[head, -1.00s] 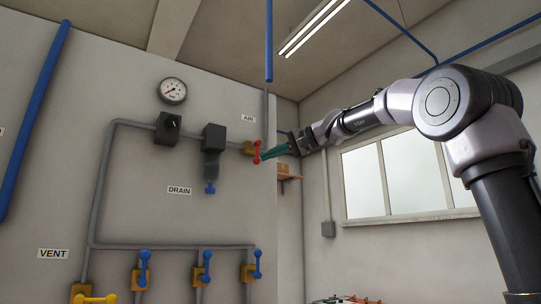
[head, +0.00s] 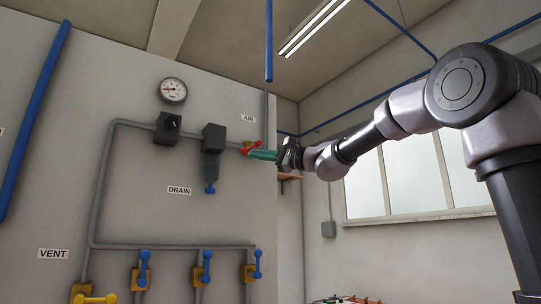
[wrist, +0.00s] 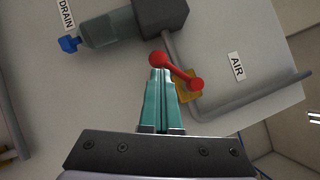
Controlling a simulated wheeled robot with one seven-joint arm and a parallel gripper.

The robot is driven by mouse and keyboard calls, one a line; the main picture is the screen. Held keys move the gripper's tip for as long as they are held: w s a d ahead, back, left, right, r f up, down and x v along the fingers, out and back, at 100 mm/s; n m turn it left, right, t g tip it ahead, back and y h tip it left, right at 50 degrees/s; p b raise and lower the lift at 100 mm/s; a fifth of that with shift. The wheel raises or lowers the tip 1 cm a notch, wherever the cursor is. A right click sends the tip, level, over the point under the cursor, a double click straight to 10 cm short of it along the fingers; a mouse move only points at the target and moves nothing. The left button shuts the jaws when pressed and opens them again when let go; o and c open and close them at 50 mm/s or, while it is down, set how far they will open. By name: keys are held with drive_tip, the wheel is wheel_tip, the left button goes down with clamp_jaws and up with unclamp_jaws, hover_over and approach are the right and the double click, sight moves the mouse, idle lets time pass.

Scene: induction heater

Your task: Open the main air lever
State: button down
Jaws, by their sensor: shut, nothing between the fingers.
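The red main air lever (head: 254,146) is on the wall pipe just below the AIR label. It now slants, with one end lower left and the other upper right. In the wrist view the red lever (wrist: 176,68) runs diagonally across a yellow valve body (wrist: 186,86). My gripper (head: 252,154) has teal fingers, shut with nothing between them. Its tips are right at the lever's lower-left end. In the wrist view my gripper (wrist: 160,73) has its tips close against that end ball; exact contact cannot be told. The fingers partly hide the valve body.
A black filter unit (head: 214,138) with a blue drain knob (head: 210,188) hangs left of the lever. A pressure gauge (head: 173,90) sits above the pipe. Several blue-handled valves (head: 205,265) line the lower pipe. A wooden shelf (head: 290,177) is just beyond the wall's edge.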

sight(251, 147)
drive_tip(key=m, duration=0.1)
drive_tip(key=a+m+t, duration=0.1)
drive_tip(key=shift+s+r+m+y, duration=0.3)
drive_tip(key=shift+s+r+y, duration=0.05)
drive_tip(key=shift+s+y, duration=0.05)
drive_tip(key=shift+s+a+r, duration=0.25)
drive_tip(key=shift+a+r, duration=0.3)
idle(0.4)
